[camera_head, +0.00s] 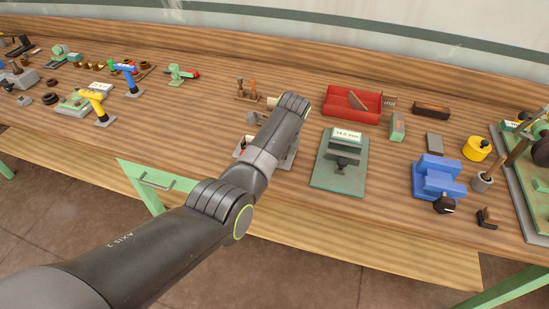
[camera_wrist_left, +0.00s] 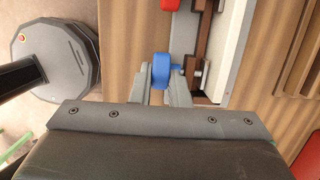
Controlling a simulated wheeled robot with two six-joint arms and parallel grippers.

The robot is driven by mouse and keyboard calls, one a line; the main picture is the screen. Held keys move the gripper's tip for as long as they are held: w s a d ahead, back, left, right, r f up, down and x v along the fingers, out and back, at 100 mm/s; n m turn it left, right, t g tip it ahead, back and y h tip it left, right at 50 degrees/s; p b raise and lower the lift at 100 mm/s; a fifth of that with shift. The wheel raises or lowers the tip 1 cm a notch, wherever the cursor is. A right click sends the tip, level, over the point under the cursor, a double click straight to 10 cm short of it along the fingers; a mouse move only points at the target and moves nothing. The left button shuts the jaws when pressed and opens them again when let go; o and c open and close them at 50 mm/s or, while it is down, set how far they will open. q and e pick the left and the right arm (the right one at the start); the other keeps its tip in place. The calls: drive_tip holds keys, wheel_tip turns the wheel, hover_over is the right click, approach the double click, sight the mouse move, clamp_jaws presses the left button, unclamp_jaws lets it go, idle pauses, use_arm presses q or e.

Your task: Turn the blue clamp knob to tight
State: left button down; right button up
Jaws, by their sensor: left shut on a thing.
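The blue clamp knob (camera_wrist_left: 162,72) is in the middle of the left wrist view, at the end of a small shaft on a fixture with brown and metal parts (camera_wrist_left: 203,45). My left gripper (camera_wrist_left: 160,80) has its two grey fingers on either side of the knob and is shut on it. I cannot read a tight mark on the knob. In the head view my left arm reaches over the grey fixture (camera_head: 285,157) and hides the knob and the fingers. My right gripper does not show.
A green plate with a display (camera_head: 340,170) stands right of the fixture. Yellow (camera_head: 96,104) and blue (camera_head: 127,76) drill-shaped tools stand left. Bare bench (camera_head: 185,120) lies left of the arm.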

use_arm(q)
drive_tip(key=c, duration=1.4)
unclamp_jaws()
drive_tip(key=shift+s, duration=0.15)
drive_tip(key=shift+p+v, duration=1.75)
drive_tip(key=shift+v, duration=6.95)
